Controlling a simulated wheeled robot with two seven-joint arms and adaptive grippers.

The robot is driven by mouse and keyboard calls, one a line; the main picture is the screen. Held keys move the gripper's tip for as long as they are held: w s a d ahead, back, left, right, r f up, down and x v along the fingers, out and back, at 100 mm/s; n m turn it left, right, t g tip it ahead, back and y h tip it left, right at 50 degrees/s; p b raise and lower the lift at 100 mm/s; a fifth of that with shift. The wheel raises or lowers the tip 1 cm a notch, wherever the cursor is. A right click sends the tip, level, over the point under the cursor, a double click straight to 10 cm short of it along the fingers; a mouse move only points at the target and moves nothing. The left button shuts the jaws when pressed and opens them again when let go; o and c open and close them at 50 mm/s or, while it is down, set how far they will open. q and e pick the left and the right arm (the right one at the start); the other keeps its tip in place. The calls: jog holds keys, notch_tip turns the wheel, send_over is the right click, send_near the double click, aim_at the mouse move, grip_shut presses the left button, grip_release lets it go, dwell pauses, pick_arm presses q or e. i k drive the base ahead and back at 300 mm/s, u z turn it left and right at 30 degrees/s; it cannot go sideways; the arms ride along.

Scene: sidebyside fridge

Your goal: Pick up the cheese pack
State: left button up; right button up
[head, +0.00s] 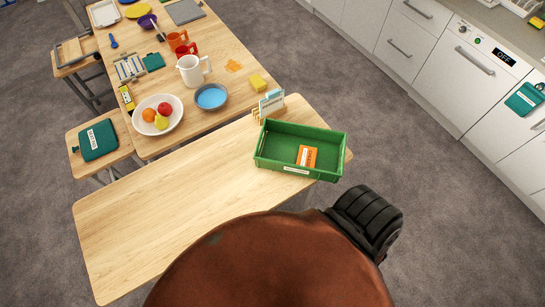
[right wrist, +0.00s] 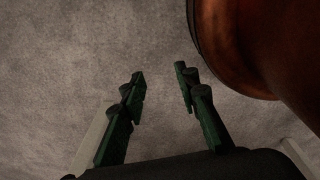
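An orange pack (head: 307,156) with a white label lies flat on the floor of a green crate (head: 272,148), right of the crate's middle; its print is too small to read, and I take it as the cheese pack. The crate stands at the right end of the near wooden bench. My right gripper (right wrist: 160,76) shows in the right wrist view, with its two green fingers apart and nothing between them; only grey floor is behind it. Neither gripper can be made out in the head view, and my left gripper is not seen.
A card holder (head: 270,103) stands at the crate's back left. The bench top (head: 170,205) left of the crate is clear. White cabinets line the right.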

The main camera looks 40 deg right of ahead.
aim_at(308, 155)
jog(key=u, duration=0.7)
jog(key=k, duration=0.65)
jog(key=z, duration=1.2)
